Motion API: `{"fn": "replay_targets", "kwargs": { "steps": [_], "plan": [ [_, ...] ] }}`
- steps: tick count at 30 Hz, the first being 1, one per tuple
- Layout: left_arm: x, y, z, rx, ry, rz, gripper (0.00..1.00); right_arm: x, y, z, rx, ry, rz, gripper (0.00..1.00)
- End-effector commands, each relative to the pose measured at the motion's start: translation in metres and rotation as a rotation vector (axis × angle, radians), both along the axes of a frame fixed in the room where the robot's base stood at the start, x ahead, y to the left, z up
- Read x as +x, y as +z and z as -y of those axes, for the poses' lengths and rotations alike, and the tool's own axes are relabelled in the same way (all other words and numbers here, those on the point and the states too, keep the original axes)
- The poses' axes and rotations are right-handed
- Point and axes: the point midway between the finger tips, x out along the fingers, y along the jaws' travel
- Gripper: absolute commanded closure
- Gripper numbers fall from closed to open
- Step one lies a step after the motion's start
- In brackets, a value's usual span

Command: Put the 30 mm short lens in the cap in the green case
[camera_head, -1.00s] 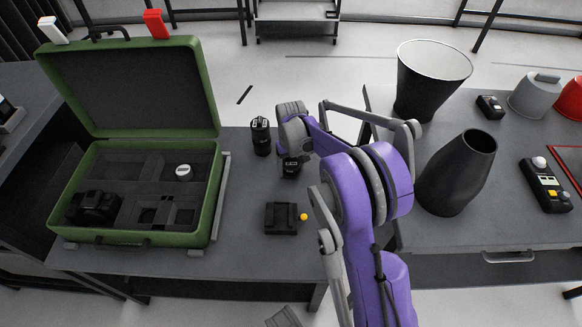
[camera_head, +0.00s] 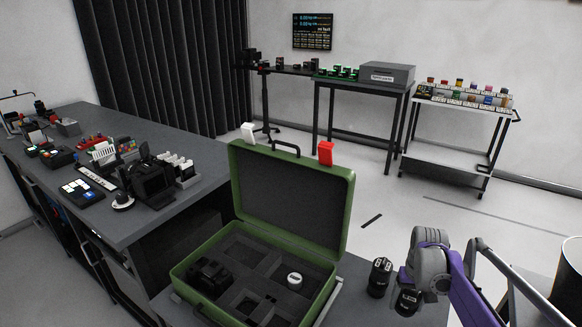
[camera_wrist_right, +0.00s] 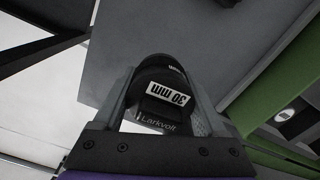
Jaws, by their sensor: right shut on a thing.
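My right gripper (camera_head: 413,284) is shut on the short black lens (camera_head: 406,303), just right of the green case (camera_head: 338,240). In the right wrist view the lens (camera_wrist_right: 158,82) sits between the fingers, its white label reading "30 mm". The green case is open, its lid raised, with a dark divided insert. A round black piece with a white top (camera_head: 294,281), perhaps the cap, sits in a right-hand compartment. It also shows in the right wrist view (camera_wrist_right: 284,114). My left gripper is not in view.
A taller black lens (camera_head: 379,277) stands beside my right gripper. A black camera (camera_head: 209,275) lies in the case's left part. A cluttered counter (camera_head: 140,226) lies left.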

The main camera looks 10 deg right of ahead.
Motion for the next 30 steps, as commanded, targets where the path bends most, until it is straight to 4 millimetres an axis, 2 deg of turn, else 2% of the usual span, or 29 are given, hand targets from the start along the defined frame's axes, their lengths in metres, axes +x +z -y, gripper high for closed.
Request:
{"fn": "replay_targets", "kwargs": {
  "steps": [5,12,18,24,30],
  "plan": [
    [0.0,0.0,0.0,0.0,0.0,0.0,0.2,0.009,0.0,-0.034,0.002,0.05,-0.002,1.0],
    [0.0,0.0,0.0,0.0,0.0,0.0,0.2,0.019,0.003,-0.101,0.002,0.149,-0.003,1.0],
    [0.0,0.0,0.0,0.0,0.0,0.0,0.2,0.022,0.005,-0.149,0.002,0.219,-0.002,1.0],
    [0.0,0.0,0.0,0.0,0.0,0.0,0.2,0.022,0.007,-0.181,0.001,0.267,0.0,1.0],
    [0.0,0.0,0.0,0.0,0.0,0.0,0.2,0.02,0.009,-0.204,0.001,0.3,0.002,1.0]
  ]
}}
